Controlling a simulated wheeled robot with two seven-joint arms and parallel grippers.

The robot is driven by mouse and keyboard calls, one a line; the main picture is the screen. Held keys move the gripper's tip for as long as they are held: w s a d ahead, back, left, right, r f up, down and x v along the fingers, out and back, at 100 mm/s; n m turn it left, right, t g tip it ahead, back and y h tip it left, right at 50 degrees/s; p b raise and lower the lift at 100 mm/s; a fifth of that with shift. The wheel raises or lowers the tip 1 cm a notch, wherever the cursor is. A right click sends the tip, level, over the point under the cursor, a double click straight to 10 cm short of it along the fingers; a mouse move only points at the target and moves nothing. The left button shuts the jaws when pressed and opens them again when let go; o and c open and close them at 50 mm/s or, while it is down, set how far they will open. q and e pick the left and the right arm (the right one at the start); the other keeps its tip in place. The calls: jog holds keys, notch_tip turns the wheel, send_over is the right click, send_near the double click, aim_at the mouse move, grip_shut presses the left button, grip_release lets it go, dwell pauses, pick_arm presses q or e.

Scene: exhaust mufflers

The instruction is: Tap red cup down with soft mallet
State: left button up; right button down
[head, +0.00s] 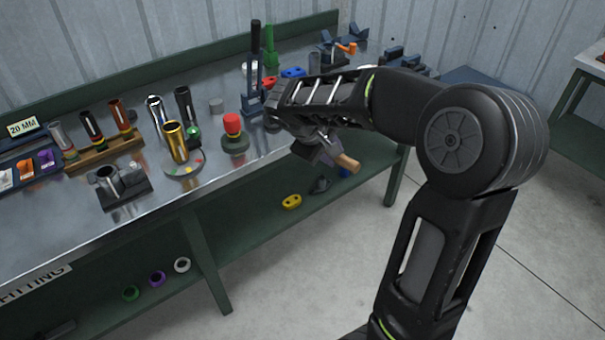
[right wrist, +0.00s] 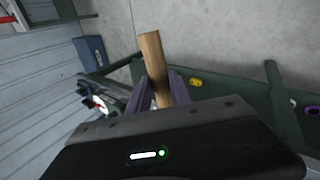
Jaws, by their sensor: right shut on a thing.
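The red cup (head: 232,122) sits upright on a dark round base (head: 235,144) near the front edge of the metal bench. My right gripper (head: 326,150) is to the right of the cup, apart from it, by the bench's front edge. It is shut on the wooden handle (head: 347,162) of the mallet. In the right wrist view the handle (right wrist: 151,58) stands between the two fingers of my right gripper (right wrist: 160,92). The mallet's head is not clearly visible. My left gripper is not in view.
The bench (head: 60,245) holds a gold cylinder (head: 176,142) on a round plate left of the cup. A lever press (head: 254,75) stands behind my right gripper. A wooden rack (head: 105,150) with tubes and a dark clamp block (head: 118,186) are further left.

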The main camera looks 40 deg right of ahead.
jog(key=r+n+t, duration=0.1)
jog(key=r, duration=0.1)
jog(key=d+r+n+t, duration=0.1)
jog(key=r+n, duration=0.1)
jog(key=r+n+t+y+p, duration=0.1)
jog(key=r+n, duration=0.1)
jog(key=shift+d+r, duration=0.15)
jog(key=shift+r, duration=0.05)
jog(key=n, duration=0.1)
jog(key=w+a+r+n+t+y, duration=0.1)
jog(key=n, duration=0.1)
jog(key=r+n+y, duration=0.1)
jog(key=shift+w+a+n+t, duration=0.3)
jog(key=shift+w+a+n, duration=0.05)
jog(key=shift+n, duration=0.05)
jog(key=shift+w+a+r+n+t+y, duration=0.2)
jog(key=shift+n+y, duration=0.35)
jog(key=shift+n, duration=0.4)
jog(key=shift+w+d+f+n+t+y, duration=0.15)
jog(key=shift+w+n+y, duration=0.15)
jog(key=shift+n+y, duration=0.45)
jog(key=shift+w+a+r+n+t+y, duration=0.15)
jog(key=shift+w+a+r+n+y, duration=0.2)
jog(key=shift+n, duration=0.75)
jog(key=shift+s+d+f, duration=0.1)
jog(key=shift+d+f, duration=0.05)
